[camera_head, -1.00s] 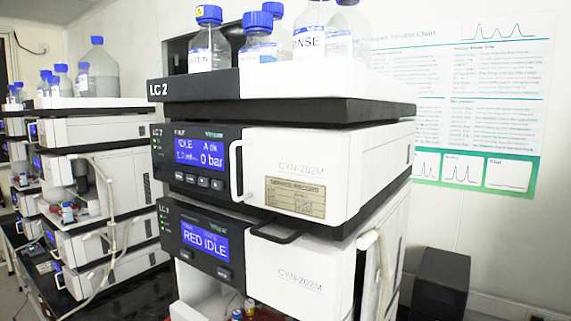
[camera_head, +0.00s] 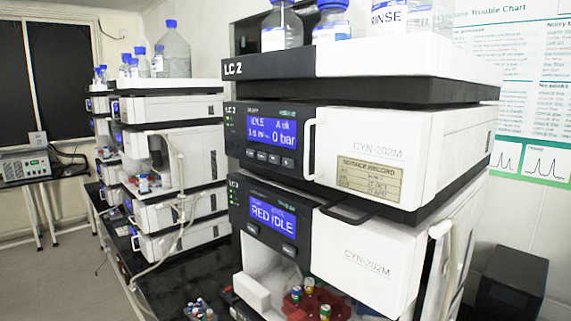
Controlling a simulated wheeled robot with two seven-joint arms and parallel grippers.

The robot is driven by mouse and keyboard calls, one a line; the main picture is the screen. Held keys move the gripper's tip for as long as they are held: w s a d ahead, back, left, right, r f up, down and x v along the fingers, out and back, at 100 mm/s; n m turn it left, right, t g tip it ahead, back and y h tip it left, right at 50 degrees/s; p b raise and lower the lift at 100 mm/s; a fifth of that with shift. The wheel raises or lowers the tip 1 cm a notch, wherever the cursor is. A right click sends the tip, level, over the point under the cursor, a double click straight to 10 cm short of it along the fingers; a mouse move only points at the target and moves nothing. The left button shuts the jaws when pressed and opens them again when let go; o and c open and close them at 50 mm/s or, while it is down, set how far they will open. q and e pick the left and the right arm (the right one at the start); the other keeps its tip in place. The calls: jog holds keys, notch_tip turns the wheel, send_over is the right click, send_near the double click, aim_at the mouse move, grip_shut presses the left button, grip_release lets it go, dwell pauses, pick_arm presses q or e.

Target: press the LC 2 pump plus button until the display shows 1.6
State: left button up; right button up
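The LC 2 stack stands right of centre, with its label on the dark front of the top tray (camera_head: 270,67). Below it is the pump module (camera_head: 400,150), with a blue display (camera_head: 271,130). Neither of my grippers shows in the head view.
A white handle (camera_head: 308,150) juts out right of the pump display. Capped bottles (camera_head: 282,28) stand on top. Another stack (camera_head: 170,110) stands left, and open floor lies at far left.

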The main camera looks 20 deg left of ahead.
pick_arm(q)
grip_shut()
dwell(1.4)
